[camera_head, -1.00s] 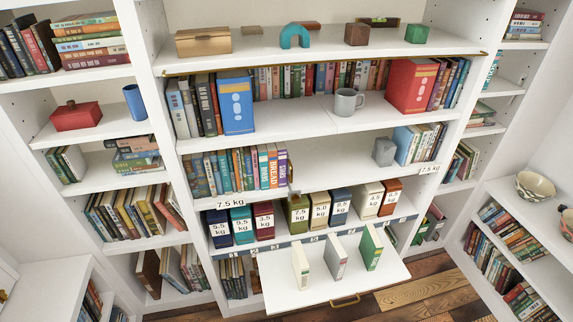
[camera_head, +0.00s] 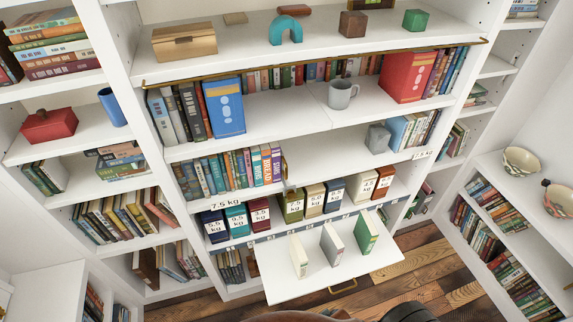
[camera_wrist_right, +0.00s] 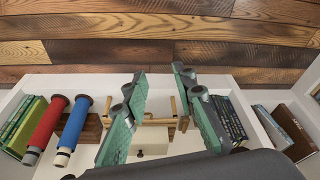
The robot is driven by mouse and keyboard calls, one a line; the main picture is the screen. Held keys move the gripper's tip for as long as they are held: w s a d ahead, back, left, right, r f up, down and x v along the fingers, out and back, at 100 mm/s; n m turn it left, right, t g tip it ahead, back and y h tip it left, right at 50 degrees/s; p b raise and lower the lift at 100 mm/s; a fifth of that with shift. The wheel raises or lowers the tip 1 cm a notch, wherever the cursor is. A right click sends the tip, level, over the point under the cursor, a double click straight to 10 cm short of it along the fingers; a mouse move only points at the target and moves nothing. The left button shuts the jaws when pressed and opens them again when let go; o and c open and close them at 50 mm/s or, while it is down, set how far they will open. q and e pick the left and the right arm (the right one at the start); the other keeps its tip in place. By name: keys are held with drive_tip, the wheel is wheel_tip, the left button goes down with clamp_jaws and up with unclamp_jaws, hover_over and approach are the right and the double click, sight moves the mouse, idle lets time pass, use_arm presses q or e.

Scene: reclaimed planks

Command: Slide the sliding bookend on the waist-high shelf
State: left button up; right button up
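A thin brass-coloured upright (camera_head: 285,171), which looks like the sliding bookend, stands at the right end of a book row (camera_head: 230,170) on a middle shelf. It is close against the last purple-spined book. To its right the shelf is bare up to a grey block (camera_head: 378,138) beside more books. My right gripper (camera_wrist_right: 159,84) shows in the right wrist view with its green-padded fingers apart and nothing between them. The bookend cannot be made out in that view. My left gripper is in neither current view.
A white fold-down panel (camera_head: 290,285) with several upright books juts out below. Labelled weight boxes (camera_head: 290,203) stand on the shelf above it. A grey mug (camera_head: 341,94) stands higher up. The right wrist view shows the plank floor (camera_wrist_right: 150,50), a red cylinder (camera_wrist_right: 45,125) and a small drawer (camera_wrist_right: 149,140).

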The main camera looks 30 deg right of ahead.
sight(286, 171)
drive_tip(key=w+r+t+p, duration=0.1)
drive_tip(key=w+r+p, duration=0.3)
drive_tip(key=r, duration=1.1)
drive_tip(key=w+r+t+p, duration=0.15)
drive_tip(key=w+r, duration=0.45)
drive_tip(key=r, duration=0.8)
drive_tip(key=w+d+r+m+t+p, duration=0.15)
drive_tip(key=w+r+t, duration=0.45)
drive_tip(key=w+r, duration=0.7)
drive_tip(key=w+d+r+t+p, duration=0.25)
drive_tip(key=w+r+t, duration=0.45)
drive_tip(key=r, duration=1.1)
use_arm(q)
wheel_tip(286, 171, up, 13)
drive_tip(key=p, duration=0.1)
drive_tip(key=shift+w+f+p, duration=0.15)
drive_tip(key=shift+w+p, duration=0.2)
use_arm(e)
drive_tip(key=shift+g+h, duration=0.3)
drive_tip(key=shift+g, duration=0.05)
drive_tip(key=shift+w+d+f, duration=0.1)
drive_tip(key=shift+w+d, duration=0.1)
drive_tip(key=shift+w, duration=1.9)
drive_tip(key=shift+w+d+f, duration=0.1)
drive_tip(key=shift+w+d, duration=0.05)
drive_tip(key=shift+w, duration=1.95)
drive_tip(key=shift+c, duration=0.4)
clamp_jaws()
use_arm(q)
drive_tip(key=shift+a, duration=0.1)
